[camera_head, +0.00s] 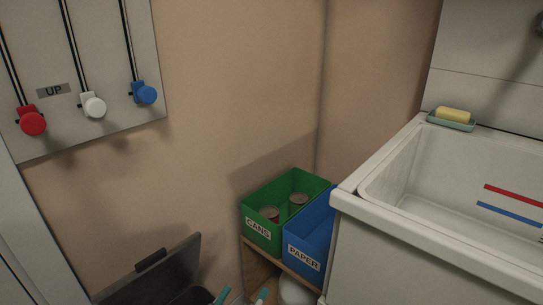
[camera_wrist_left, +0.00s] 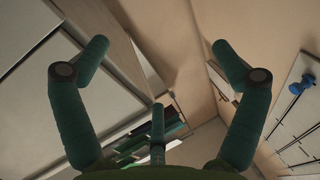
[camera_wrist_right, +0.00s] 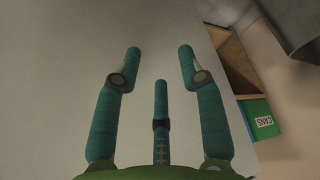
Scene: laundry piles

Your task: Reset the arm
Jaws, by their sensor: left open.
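My left gripper (camera_wrist_left: 160,55) shows in the left wrist view with its green fingers spread wide and nothing between them. My right gripper (camera_wrist_right: 160,65) shows in the right wrist view with its fingers apart, less widely, and nothing between them. Beyond it is a plain grey surface (camera_wrist_right: 70,90), and the green CANS bin (camera_wrist_right: 258,119) lies to its right. In the head view two teal tips (camera_head: 222,295) show at the bottom edge; I cannot tell which gripper they belong to. The arms themselves are not visible there.
The CANS bin (camera_head: 262,228) holds cans beside a blue PAPER bin (camera_head: 308,252) on a wooden shelf. A white sink (camera_head: 350,200) stands at right, with yellow soap (camera_head: 453,114) on its rim. Red, white and blue sliders hang on a wall panel (camera_head: 60,130). A dark lid (camera_head: 165,275) stands below.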

